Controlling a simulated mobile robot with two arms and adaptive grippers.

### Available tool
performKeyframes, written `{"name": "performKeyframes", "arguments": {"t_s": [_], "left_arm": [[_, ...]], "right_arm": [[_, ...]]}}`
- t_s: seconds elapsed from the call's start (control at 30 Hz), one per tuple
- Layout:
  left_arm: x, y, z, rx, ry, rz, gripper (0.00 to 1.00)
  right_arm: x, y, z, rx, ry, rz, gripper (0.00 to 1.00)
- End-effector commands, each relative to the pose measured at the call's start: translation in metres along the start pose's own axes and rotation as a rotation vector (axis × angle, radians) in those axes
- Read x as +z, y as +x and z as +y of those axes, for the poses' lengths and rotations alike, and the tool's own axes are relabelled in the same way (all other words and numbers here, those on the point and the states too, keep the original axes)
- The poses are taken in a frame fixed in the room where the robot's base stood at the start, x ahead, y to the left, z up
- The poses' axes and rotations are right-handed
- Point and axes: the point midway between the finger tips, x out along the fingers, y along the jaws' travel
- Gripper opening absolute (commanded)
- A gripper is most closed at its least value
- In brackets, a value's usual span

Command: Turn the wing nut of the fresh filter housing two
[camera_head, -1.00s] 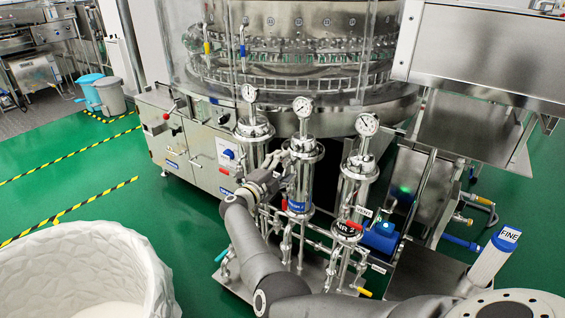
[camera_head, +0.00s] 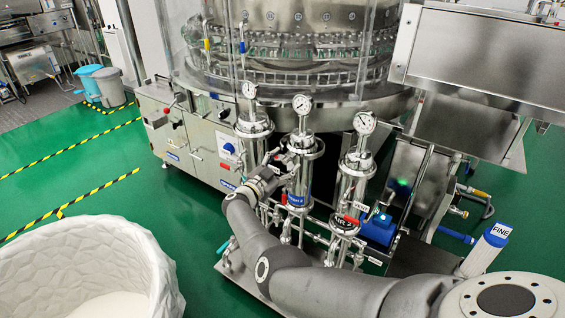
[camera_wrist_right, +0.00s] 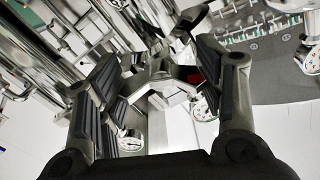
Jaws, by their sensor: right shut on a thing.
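Three upright steel filter housings with dial gauges stand in a row in the head view. The middle housing (camera_head: 299,188) carries a blue label that is hard to read. My right gripper (camera_head: 287,160) is at the upper left side of this middle housing, just below its lid clamp. In the right wrist view the two dark padded fingers of my right gripper (camera_wrist_right: 160,82) stand on either side of a bright metal winged part, the wing nut (camera_wrist_right: 163,78), and are shut on it. The nut is hidden by the gripper in the head view. My left gripper is out of view.
The left housing (camera_head: 254,126) and right housing (camera_head: 355,166) stand close on both sides. Pipes and valves with coloured handles lie below. A white FINE cartridge (camera_head: 487,250) stands at the right. A white textured tub (camera_head: 75,255) is at the lower left. Green floor lies free between.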

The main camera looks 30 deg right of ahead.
Motion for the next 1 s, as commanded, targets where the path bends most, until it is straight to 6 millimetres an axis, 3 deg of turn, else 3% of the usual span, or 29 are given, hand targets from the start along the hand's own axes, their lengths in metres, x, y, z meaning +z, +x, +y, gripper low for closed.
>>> {"name": "performKeyframes", "arguments": {"t_s": [0.4, 0.9, 0.93, 1.0], "left_arm": [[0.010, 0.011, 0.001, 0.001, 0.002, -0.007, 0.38], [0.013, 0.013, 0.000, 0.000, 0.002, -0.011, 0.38], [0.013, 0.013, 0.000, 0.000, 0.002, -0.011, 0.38], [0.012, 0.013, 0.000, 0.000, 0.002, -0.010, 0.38]], "right_arm": [[0.002, -0.001, 0.001, 0.000, -0.169, -0.004, 0.38], [0.002, -0.001, 0.002, 0.000, -0.186, -0.004, 0.38], [0.002, -0.001, 0.002, 0.000, -0.186, -0.004, 0.63], [0.002, -0.001, 0.002, 0.000, -0.186, -0.004, 0.72]]}}
